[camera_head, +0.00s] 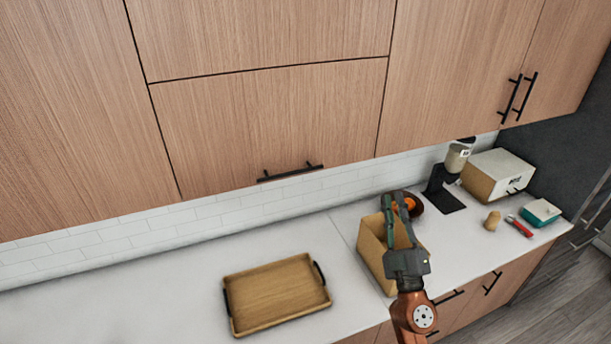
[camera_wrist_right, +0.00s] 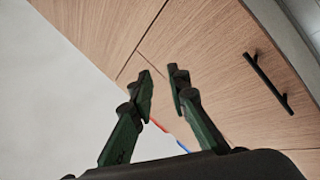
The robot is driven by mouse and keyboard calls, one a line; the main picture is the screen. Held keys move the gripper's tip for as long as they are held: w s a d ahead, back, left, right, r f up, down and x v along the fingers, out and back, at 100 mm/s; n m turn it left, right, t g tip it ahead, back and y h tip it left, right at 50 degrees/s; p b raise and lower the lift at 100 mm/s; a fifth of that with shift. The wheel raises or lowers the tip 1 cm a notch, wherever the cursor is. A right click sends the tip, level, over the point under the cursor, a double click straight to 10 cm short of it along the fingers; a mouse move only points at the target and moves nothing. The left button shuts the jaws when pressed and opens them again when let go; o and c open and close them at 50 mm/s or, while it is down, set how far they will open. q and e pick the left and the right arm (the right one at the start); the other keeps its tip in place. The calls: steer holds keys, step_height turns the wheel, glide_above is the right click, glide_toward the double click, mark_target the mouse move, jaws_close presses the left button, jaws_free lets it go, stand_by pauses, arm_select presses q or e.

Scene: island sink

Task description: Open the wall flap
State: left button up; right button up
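The wall flap (camera_head: 270,125) is a wood-grain cabinet front in the middle of the head view, below another wood panel. It looks closed, with its lower edge against the cabinet. Its black horizontal handle (camera_head: 290,172) sits near that lower edge. My right gripper (camera_head: 394,196) is to the right of the handle and lower in the picture, above the counter, apart from the flap. Its two fingers stand apart with nothing between them, also in the right wrist view (camera_wrist_right: 160,74). That view shows wood fronts and a black bar handle (camera_wrist_right: 268,83); I cannot tell which front. My left gripper is not in view.
A wooden tray (camera_head: 277,292) lies on the white counter (camera_head: 130,307). A tan open box (camera_head: 371,246) and a bowl with orange contents (camera_head: 414,202) are close by my right gripper. A coffee machine (camera_head: 443,188) and a white-topped box (camera_head: 497,172) stand further right.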

steer(key=w+a+r+n+g+y, duration=0.1)
steer(key=w+a+n+g+y, duration=0.1)
steer(key=a+n+y, duration=0.4)
steer(key=w+a+r+n+g+y, duration=0.1)
steer(key=a+r+n+g+y, duration=0.15)
steer(key=a+n+y, duration=0.35)
steer(key=n+g+h, duration=0.1)
steer(key=n+g, duration=0.3)
steer(key=g, duration=0.1)
glide_toward(290, 174)
steer(key=w+a, duration=0.1)
steer(key=w, duration=0.1)
steer(key=p+x, duration=0.1)
steer(key=x, duration=0.7)
steer(key=shift+a+r, duration=0.1)
jaws_close()
